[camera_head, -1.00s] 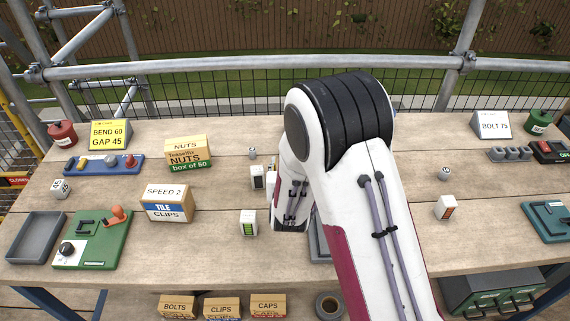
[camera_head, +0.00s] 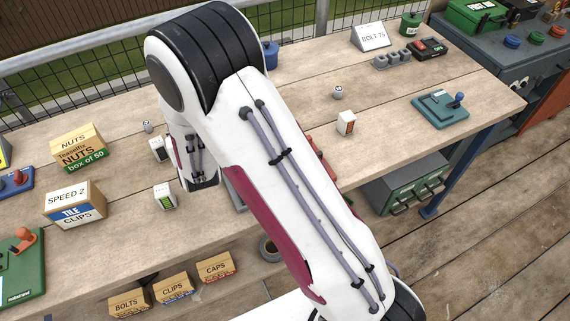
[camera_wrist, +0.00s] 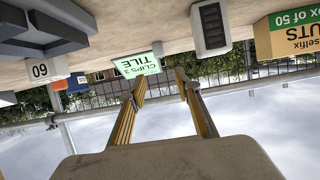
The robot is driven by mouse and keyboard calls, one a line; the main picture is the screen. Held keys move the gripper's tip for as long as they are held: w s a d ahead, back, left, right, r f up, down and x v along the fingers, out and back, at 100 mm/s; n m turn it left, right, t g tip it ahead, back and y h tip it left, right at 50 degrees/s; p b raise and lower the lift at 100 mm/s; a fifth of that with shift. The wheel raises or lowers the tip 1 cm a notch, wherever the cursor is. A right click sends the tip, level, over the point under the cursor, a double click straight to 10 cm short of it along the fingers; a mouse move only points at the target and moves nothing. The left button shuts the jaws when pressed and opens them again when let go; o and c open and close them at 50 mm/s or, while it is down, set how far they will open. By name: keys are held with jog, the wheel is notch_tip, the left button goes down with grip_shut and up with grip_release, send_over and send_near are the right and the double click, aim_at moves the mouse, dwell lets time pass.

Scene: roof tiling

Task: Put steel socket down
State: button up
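My gripper (camera_wrist: 160,80) shows in the wrist view, which is upside down. Its two yellow-brown fingers are apart, with nothing held between them. In the head view my arm hides the gripper. A small grey cylinder, possibly the steel socket, stands on the bench right of centre (camera_head: 338,92) in the head view. A similar small cylinder stands left of my arm (camera_head: 147,127). A small grey cylinder (camera_wrist: 157,48) also shows beyond the fingertips in the wrist view. I cannot tell which of these is the steel socket.
White blocks (camera_head: 164,197) stand left of my arm, beside the TILE CLIPS box (camera_head: 75,205) and NUTS box (camera_head: 79,148). Another white block (camera_head: 346,122) and a teal lever fixture (camera_head: 440,107) are on the right. A grey rack (camera_head: 392,60) is behind. Bare wood lies between them.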

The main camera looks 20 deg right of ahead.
jog(key=s+d+r+g+y, duration=0.1)
jog(key=s+d+r+g, duration=0.15)
jog(key=s+r, duration=0.5)
jog(key=s+d+r+g+y, duration=0.1)
jog(key=s+d+r+g, duration=0.15)
jog(key=s+r, duration=0.5)
jog(key=s+d+r+g, duration=0.1)
jog(key=s+d, duration=0.2)
jog(key=s, duration=0.5)
jog(key=s+d+r+g+h, duration=0.1)
jog(key=s+d+r, duration=0.1)
jog(key=s, duration=0.6)
jog(key=s+d+r+h, duration=0.1)
jog(key=s+d, duration=0.3)
jog(key=s, duration=0.5)
jog(key=shift+r+g, duration=0.4)
jog(key=shift+r, duration=0.05)
jog(key=shift+o, duration=0.7)
jog(key=shift+w, duration=0.1)
